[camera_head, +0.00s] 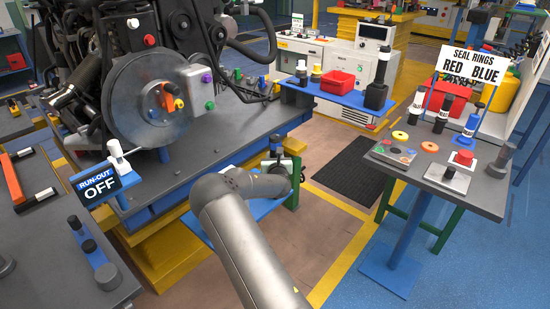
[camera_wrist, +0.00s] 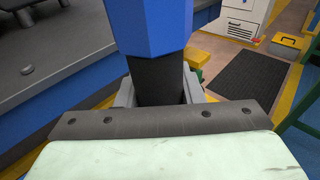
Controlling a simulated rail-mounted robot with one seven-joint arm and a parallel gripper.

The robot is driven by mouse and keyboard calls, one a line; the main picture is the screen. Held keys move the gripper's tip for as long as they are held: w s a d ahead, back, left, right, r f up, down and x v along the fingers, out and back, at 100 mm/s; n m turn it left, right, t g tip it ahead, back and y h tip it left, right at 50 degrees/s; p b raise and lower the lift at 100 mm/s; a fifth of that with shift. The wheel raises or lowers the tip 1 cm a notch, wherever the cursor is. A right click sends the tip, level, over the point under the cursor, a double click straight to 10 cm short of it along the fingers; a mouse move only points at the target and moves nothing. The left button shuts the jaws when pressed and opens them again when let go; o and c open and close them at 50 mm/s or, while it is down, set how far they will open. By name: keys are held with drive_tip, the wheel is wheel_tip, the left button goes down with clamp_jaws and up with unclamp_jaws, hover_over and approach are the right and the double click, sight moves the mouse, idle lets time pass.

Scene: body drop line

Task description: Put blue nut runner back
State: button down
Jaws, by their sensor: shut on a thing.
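The blue nut runner (camera_wrist: 150,25) is in my gripper (camera_wrist: 158,92). In the wrist view its blue faceted body rises out of the top of the picture, above a dark grip between the jaws. My gripper is shut on that dark grip. The nut runner's far end is out of the picture. In the head view my arm hides most of the gripper, which is low beside the grey engine bench (camera_head: 235,118). A blue shelf (camera_head: 325,93) stands behind, with a red bin (camera_head: 338,82) and a black upright tool or holder (camera_head: 377,93) on it.
A grey table (camera_head: 480,194) at right holds a red button box (camera_head: 464,158), several small parts and a seal rings sign (camera_head: 474,64). Floor around the dark mat (camera_head: 348,168) is clear.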

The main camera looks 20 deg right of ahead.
drive_tip(key=shift+f, duration=0.25)
drive_tip(key=c, duration=1)
unclamp_jaws()
drive_tip(key=shift+o, duration=0.2)
